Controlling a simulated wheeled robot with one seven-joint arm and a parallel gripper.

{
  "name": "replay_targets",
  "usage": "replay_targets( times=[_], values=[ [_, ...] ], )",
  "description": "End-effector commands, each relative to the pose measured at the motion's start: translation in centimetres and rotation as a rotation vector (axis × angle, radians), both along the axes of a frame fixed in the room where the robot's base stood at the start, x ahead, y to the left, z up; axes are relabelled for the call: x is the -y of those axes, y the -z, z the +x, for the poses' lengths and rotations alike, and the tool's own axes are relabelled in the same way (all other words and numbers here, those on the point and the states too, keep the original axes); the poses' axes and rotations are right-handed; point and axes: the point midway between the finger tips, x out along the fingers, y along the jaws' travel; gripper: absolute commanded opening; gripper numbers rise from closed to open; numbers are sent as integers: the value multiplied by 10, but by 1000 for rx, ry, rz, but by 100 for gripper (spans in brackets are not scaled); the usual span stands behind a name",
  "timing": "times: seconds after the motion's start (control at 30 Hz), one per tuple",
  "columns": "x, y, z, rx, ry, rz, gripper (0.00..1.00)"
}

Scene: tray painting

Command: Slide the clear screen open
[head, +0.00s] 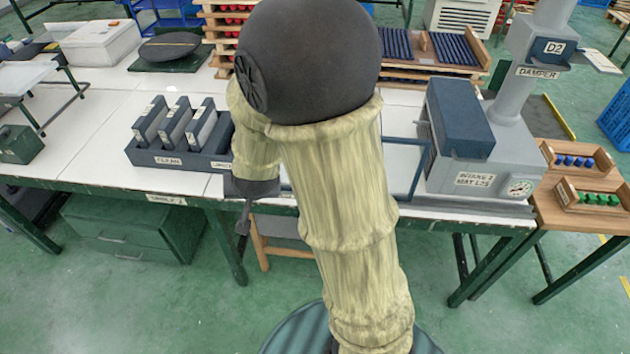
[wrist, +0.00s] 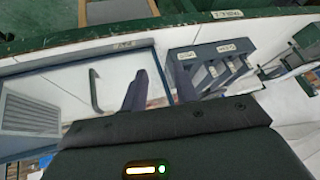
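The clear screen (head: 424,168) has a blue frame; in the head view my arm hides its left part. In the wrist view a long blue frame (wrist: 75,59) with a small label runs across the left half, with a pale area inside it. A dark bent handle (wrist: 94,92) stands inside this frame, left of my fingers. My gripper (wrist: 157,78) appears open and empty, with pale surface showing between its two dark fingers. The fingers are apart from the handle. In the head view my gripper (head: 243,222) hangs dark and partly hidden near the table's front edge.
A dark rack (head: 180,160) with several upright grey plates stands left of my arm. It also shows right of my fingers in the wrist view (wrist: 232,50). A grey machine with a blue block (head: 459,118) stands at the right. The table's left front (head: 75,150) is clear.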

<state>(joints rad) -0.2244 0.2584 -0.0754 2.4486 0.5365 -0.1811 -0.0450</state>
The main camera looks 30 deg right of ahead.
Motion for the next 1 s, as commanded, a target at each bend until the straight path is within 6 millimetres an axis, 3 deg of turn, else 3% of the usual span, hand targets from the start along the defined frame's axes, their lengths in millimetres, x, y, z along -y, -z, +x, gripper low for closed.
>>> replay_targets(
  times=[0.03,0.2,0.3,0.5,0.7,1.0],
  values=[
    [-3,23,15,45,61,-13,29],
    [8,60,52,220,304,-116,29],
    [19,78,59,317,445,-222,29],
    [35,103,39,500,699,-517,29],
    [35,104,4,623,858,-769,29],
    [35,100,-4,645,891,-822,29]
  ],
)
